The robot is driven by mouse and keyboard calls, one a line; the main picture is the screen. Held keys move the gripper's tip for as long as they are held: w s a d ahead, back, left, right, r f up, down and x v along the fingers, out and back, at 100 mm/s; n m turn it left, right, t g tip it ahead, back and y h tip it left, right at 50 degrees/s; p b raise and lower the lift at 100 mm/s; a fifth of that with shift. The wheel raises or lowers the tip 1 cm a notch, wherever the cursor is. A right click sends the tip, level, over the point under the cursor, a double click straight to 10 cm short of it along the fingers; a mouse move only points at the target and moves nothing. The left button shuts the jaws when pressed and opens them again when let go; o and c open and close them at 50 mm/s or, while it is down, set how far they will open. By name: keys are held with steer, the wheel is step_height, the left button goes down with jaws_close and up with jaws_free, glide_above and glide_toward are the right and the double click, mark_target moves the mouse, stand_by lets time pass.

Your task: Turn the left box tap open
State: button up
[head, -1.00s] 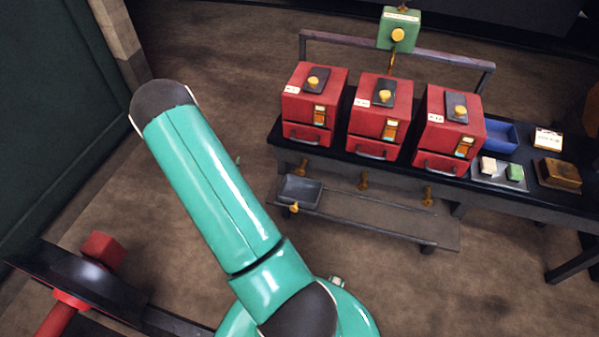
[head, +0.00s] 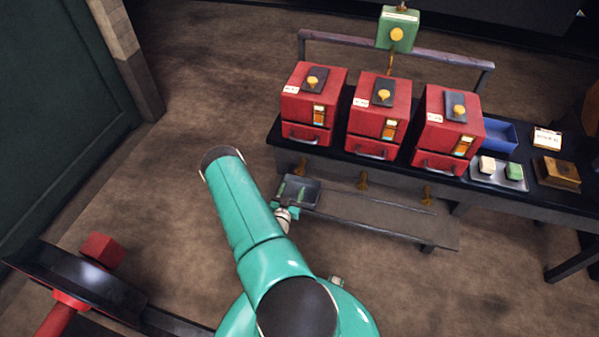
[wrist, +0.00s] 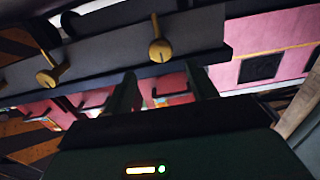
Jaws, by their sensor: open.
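The left box tap (head: 301,167) is a small brass tap on the bench's front edge, below the left red box (head: 306,106). In the wrist view, which looks upside down, the brass tap (wrist: 160,48) nearest the rail's end appears to be the same one. My gripper (head: 291,191) is open and empty, its green fingers just below the left tap and over the grey tray in the head view. Both fingers (wrist: 163,90) show in the wrist view, with the tap beyond their gap. No contact is visible.
Brass taps (head: 363,180) and (head: 427,194) sit under the middle and right red boxes. A red-hubbed wheel (head: 75,285) stands at lower left. Open floor lies left of the bench.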

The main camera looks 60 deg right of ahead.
mark_target(299, 173)
steer(key=d, duration=0.3)
steer(key=w+d, duration=0.1)
steer(key=d, duration=0.5)
steer(key=shift+w+d, duration=0.3)
steer(key=shift+d, duration=0.1)
steer(key=c, duration=0.9)
steer(key=shift+c, duration=0.2)
